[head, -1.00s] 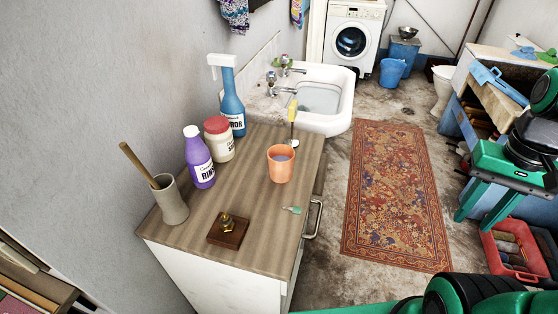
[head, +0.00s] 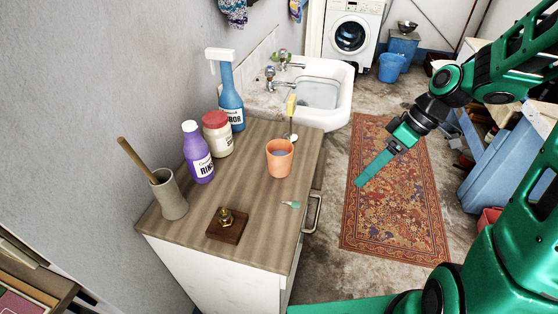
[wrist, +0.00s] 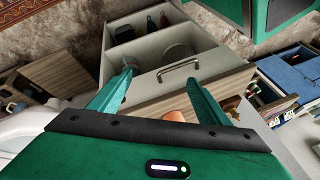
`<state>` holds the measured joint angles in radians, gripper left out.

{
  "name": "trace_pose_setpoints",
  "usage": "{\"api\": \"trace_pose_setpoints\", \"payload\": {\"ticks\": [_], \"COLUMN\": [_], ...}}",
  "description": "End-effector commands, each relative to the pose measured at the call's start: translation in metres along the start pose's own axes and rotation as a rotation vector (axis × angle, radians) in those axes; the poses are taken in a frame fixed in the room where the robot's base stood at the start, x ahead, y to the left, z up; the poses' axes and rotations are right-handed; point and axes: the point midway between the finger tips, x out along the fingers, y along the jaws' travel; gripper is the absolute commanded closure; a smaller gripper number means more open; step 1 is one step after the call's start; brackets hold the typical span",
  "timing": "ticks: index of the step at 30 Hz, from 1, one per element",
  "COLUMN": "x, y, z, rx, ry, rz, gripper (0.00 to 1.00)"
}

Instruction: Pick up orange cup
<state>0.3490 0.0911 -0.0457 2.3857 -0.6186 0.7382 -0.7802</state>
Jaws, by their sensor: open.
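In the wrist view only a small orange part of the cup (wrist: 174,115) shows, beyond the gripper's dark edge between the fingers. My gripper (head: 359,183) is over the patterned rug, to the right of the cabinet and apart from the cup. Its two teal fingers (wrist: 160,82) are spread in the wrist view with nothing between them.
A purple bottle (head: 197,154), a red-lidded jar (head: 217,136) and a blue spray bottle (head: 231,98) stand left of the cup. A yellow-handled tool (head: 291,106) is behind it. A brass piece on a wooden block (head: 226,228) and a small green item (head: 291,204) lie nearer.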

Motion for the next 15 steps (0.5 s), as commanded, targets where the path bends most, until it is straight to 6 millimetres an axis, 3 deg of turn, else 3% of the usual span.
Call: {"api": "trace_pose_setpoints", "payload": {"ticks": [6,12,15], "x": [0.039,0.05,0.049], "y": [-0.008,-0.02,-0.023], "z": [-0.065,-0.111,-0.124], "rx": [-0.375,-0.625,-0.697], "ry": [0.231,0.484,0.579], "rz": [-0.185,-0.274,-0.289], "gripper": [0.3,0.3,0.3]}}
